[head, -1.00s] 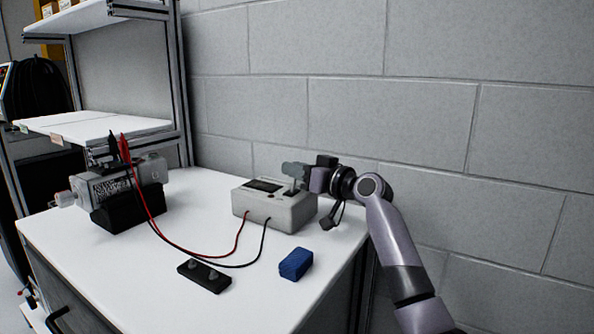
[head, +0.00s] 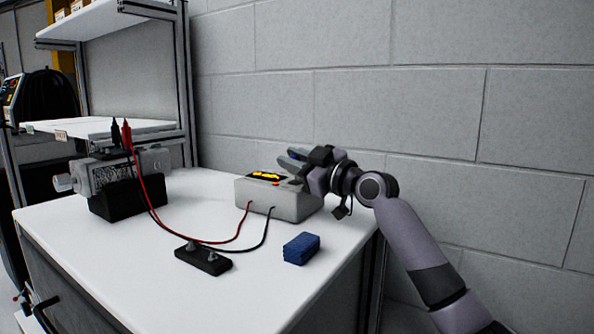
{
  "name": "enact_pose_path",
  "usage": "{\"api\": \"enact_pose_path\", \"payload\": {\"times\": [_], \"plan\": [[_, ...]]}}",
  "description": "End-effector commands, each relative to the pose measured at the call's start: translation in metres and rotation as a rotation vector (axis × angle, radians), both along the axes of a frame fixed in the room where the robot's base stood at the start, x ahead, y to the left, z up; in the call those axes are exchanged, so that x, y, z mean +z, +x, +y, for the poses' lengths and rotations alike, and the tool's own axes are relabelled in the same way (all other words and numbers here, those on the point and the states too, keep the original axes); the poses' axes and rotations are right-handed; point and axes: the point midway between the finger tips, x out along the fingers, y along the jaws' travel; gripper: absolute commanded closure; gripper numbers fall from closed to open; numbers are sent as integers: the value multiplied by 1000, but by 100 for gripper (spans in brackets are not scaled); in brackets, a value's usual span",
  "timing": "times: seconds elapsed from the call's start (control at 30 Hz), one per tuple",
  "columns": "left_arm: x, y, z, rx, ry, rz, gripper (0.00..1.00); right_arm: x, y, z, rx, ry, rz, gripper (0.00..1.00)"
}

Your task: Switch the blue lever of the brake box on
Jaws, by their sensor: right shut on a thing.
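The brake box (head: 290,206) is a light grey box on the white table, near the wall. Its display (head: 267,176) is lit with yellow characters, and a small red light (head: 276,183) shows beside it. My right gripper (head: 287,160) comes in from the right over the box's back right part. It is shut on the blue lever (head: 297,154), of which only a small bit of blue shows between the fingers. The rest of the lever is hidden by the gripper. My left gripper is not in view.
Shelves stand behind left.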

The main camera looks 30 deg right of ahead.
Motion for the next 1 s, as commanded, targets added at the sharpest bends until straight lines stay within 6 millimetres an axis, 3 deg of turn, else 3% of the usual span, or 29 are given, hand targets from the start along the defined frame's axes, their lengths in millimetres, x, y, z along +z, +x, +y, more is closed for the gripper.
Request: {"api": "enact_pose_path", "payload": {"times": [0.33,0.93,0.97,1.0], "plan": [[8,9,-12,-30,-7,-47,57,-5,-4,7,1,-142,-80,100],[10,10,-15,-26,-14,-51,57,-4,-5,9,1,-171,-97,100],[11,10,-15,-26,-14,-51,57,-5,-5,9,1,-171,-97,68],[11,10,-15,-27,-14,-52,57,-5,-5,9,1,-171,-97,55]]}}
